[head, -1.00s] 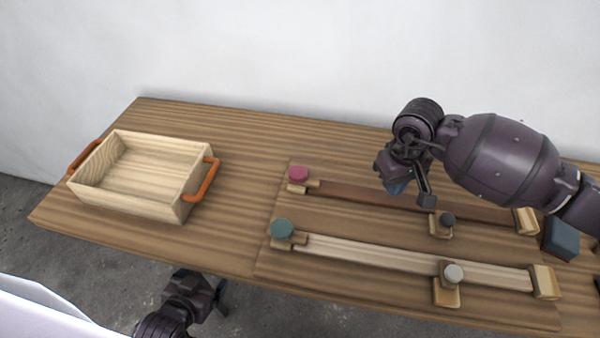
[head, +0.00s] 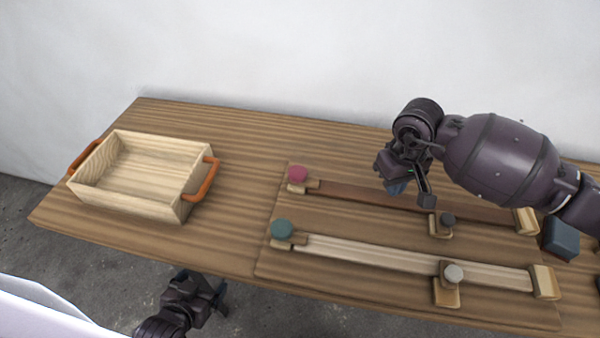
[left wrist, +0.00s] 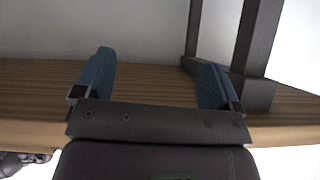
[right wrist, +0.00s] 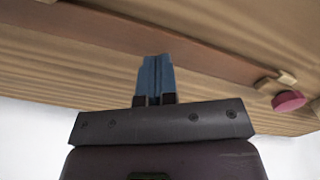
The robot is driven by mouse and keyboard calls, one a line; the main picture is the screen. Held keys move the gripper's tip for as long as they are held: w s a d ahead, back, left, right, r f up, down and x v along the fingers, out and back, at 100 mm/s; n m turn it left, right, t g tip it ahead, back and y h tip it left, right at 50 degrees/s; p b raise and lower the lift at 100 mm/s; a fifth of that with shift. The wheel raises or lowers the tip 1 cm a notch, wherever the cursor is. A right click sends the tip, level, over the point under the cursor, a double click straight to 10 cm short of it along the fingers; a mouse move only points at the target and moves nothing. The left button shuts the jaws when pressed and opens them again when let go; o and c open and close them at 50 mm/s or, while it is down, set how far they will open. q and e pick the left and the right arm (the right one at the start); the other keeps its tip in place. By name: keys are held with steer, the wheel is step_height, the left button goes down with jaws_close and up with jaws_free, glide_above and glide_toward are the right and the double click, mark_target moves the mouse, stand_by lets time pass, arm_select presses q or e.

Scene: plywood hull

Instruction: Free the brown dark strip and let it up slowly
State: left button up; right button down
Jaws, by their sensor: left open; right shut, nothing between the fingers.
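The brown dark strip (head: 350,195) lies flat along the back of the board. Its left end is at a block with a pink knob (head: 298,174), its right end at a wooden block (head: 525,221). My right gripper (head: 397,188) is shut and empty above the strip; the strip also shows in the right wrist view (right wrist: 200,60), beyond the blue fingertips (right wrist: 155,78). My left gripper (head: 218,290) is open and empty in front of the table edge; its fingers show apart in the left wrist view (left wrist: 155,85).
A wooden tray (head: 183,207) with orange handles stands at the left. A dark blue block (head: 561,240) sits at the right. Table between tray and board is clear.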

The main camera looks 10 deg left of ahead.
arm_select(q)
steer(key=shift+w, duration=0.1)
steer(key=shift+w+r, duration=0.15)
steer(key=shift+w, duration=0.1)
steer(key=shift+s, duration=0.1)
